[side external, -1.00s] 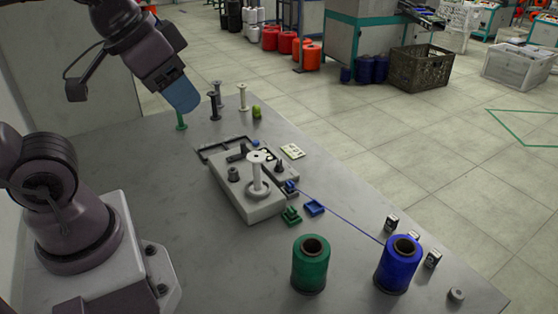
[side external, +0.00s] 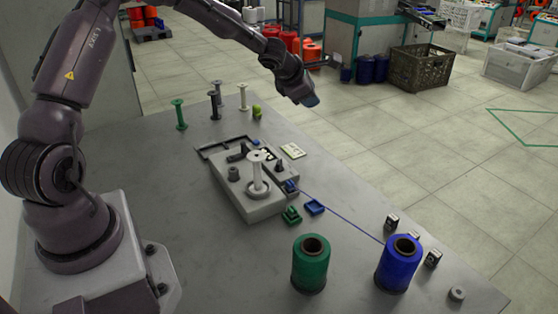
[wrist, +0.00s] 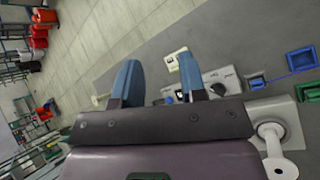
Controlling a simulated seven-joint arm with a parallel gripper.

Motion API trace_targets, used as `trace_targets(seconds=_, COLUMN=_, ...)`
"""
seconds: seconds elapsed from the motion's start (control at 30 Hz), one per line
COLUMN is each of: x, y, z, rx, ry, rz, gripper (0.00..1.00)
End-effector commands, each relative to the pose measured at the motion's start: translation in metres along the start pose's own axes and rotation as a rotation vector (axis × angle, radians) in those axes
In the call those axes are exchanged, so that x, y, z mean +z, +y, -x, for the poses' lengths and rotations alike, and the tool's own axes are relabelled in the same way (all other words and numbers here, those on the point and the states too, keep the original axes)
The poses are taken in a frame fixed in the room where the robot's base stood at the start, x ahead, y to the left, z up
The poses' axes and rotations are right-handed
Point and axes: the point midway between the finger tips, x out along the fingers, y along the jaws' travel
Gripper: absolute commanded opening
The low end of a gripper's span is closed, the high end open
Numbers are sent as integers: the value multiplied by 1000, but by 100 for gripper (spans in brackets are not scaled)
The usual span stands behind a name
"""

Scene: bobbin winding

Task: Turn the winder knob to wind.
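My gripper (side external: 309,100) is high above the far table edge, well apart from the winder. In the wrist view, my gripper's (wrist: 158,72) two blue fingers are spread with nothing between them. A blue thread (side external: 345,219) runs from the blue spool (side external: 398,268) to a blue clip (side external: 290,187) at the winder's side.
A green spool (side external: 309,268) stands at the table's front. Several empty bobbins, one of them green (side external: 180,115), stand at the back left. The table's left part is clear.

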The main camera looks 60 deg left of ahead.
Motion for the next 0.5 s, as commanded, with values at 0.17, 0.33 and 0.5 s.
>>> trace_targets(seconds=0.17, x=-63, y=-4, z=-27, rx=-58, ry=379, rz=741, gripper=38)
trace_targets(seconds=0.33, x=-74, y=-24, z=-3, rx=-98, ry=677, rz=1099, gripper=38)
trace_targets(seconds=0.5, x=-87, y=-35, z=10, rx=-76, ry=823, rz=1187, gripper=38)
